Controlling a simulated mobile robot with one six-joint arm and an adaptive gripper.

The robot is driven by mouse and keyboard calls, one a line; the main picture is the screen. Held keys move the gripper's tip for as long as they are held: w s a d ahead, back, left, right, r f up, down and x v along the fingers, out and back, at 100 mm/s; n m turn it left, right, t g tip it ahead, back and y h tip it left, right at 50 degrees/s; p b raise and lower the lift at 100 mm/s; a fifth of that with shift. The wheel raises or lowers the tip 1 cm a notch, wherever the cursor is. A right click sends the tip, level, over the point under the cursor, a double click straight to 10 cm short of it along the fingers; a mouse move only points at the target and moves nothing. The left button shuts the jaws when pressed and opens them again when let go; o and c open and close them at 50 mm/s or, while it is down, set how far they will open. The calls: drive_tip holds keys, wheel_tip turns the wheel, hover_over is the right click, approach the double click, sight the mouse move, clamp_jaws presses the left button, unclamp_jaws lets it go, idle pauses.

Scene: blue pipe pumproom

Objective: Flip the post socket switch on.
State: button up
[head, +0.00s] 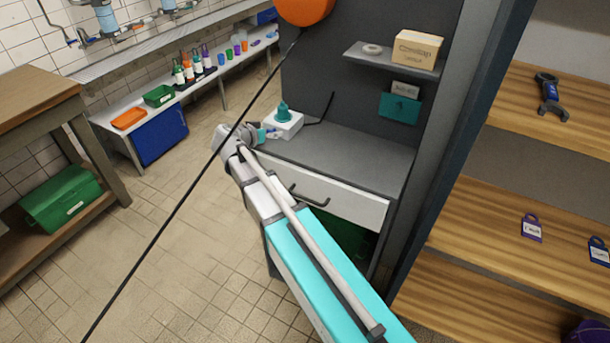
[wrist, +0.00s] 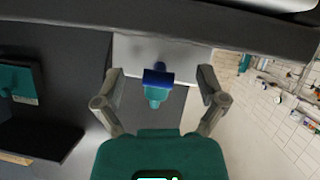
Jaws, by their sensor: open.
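A white box with a teal knob on top (head: 283,122) sits on the grey worktop in the head view; I take it to be the post socket. In the wrist view its white face (wrist: 190,62) fills the space beyond the fingers. A blue cylindrical part (wrist: 158,78) with a teal tip (wrist: 155,97) stands out from that face, seemingly the switch. My gripper (head: 258,134) is close to the box's left front side. In the wrist view my gripper (wrist: 160,82) is open, one finger on each side of the blue part, with gaps on both sides. Whether the switch is on cannot be told.
The grey worktop (head: 350,155) has a white drawer (head: 335,198) below. A shelf (head: 385,58) above holds a cardboard box (head: 418,48). A black cord runs from the white box to the back panel. An orange round thing (head: 305,8) hangs above. Tiled floor lies left.

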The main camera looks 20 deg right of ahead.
drive_tip(key=shift+f+t+h+b, duration=0.4)
drive_tip(key=shift+t+h+b, duration=0.5)
drive_tip(key=shift+b, duration=1.35)
drive_tip(key=shift+f+t+h+b, duration=0.35)
drive_tip(key=shift+t+h+b, duration=0.5)
drive_tip(key=shift+b, duration=1.35)
drive_tip(key=v, duration=1.4)
drive_tip(key=s+d+g+p, duration=0.1)
drive_tip(key=d+p, duration=0.1)
drive_tip(key=d, duration=0.1)
drive_tip(key=d+g+y+p, duration=0.1)
drive_tip(key=d+g+p, duration=0.1)
drive_tip(key=d+p, duration=0.1)
drive_tip(key=s+d+n+g+y+p, duration=0.1)
drive_tip(key=d+g+p, duration=0.1)
drive_tip(key=d+p, duration=0.1)
drive_tip(key=shift+s+r, duration=0.15)
drive_tip(key=shift+s, duration=0.2)
drive_tip(key=s+d+g+p, duration=0.1)
drive_tip(key=d+n+y+p, duration=0.1)
drive_tip(key=shift+s+d+g+y+p, duration=0.2)
drive_tip(key=shift+s+g+y+p, duration=0.05)
drive_tip(key=shift+s+g+p, duration=0.15)
drive_tip(key=s+d+r+n+g+y+p, duration=0.3)
drive_tip(key=s+r+n+g+y+p, duration=0.2)
drive_tip(key=s+y+p, duration=0.5)
drive_tip(key=shift+s+d+r+n+p, duration=0.2)
drive_tip(key=shift+s+r+n+p, duration=0.65)
drive_tip(key=shift+p, duration=1.9)
